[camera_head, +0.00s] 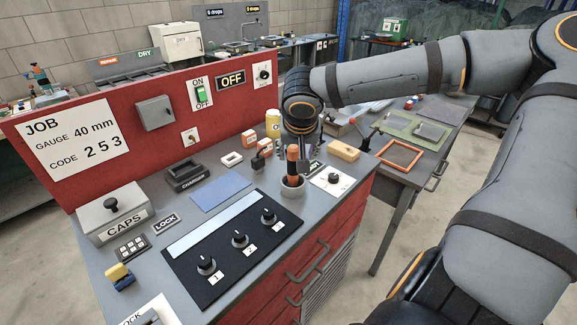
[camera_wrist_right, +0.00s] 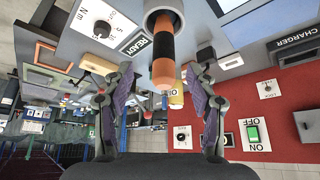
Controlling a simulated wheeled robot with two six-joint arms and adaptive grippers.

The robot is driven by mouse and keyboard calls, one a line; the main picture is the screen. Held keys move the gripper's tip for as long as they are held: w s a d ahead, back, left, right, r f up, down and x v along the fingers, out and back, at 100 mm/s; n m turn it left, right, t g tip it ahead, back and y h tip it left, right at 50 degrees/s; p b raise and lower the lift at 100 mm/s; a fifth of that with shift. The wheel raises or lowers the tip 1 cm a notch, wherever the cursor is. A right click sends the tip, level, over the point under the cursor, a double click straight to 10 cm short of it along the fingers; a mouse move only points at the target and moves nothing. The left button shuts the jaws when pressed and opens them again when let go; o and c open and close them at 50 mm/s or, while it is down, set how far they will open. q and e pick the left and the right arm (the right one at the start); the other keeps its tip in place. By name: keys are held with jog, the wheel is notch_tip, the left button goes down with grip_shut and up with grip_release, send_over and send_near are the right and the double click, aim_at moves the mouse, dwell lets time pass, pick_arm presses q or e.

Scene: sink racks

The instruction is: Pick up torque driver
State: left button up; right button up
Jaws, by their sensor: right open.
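The torque driver (camera_head: 292,160), with an orange and black handle, stands upright in a grey cup (camera_head: 292,188) near the bench's right front. My right gripper (camera_head: 301,133) is over the driver's upper end, and its fingers are hard to make out there. In the right wrist view the driver (camera_wrist_right: 163,50) shows upside down between the two spread fingers of the right gripper (camera_wrist_right: 155,88), with a gap on each side. The gripper is open and holds nothing. My left gripper is not in view.
A black panel with several knobs (camera_head: 215,272) lies left of the cup. A dial plate (camera_head: 345,188) and a tan block (camera_head: 344,150) are to its right. A yellow can (camera_head: 273,122) and orange-and-white blocks (camera_head: 250,139) stand behind. The blue mat (camera_head: 219,193) is bare.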

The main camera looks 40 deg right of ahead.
aim_at(293, 165)
jog(key=x, duration=0.9)
jog(key=shift+w+a+p, duration=0.15)
jog(key=shift+w+p, duration=0.2)
jog(key=shift+p, duration=0.05)
jog(key=shift+w+f, duration=0.15)
jog(key=shift+f, duration=0.1)
jog(key=shift+r, duration=0.1)
jog(key=shift+c, duration=0.8)
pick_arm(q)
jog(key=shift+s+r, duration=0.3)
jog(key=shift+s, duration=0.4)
pick_arm(e)
grip_shut()
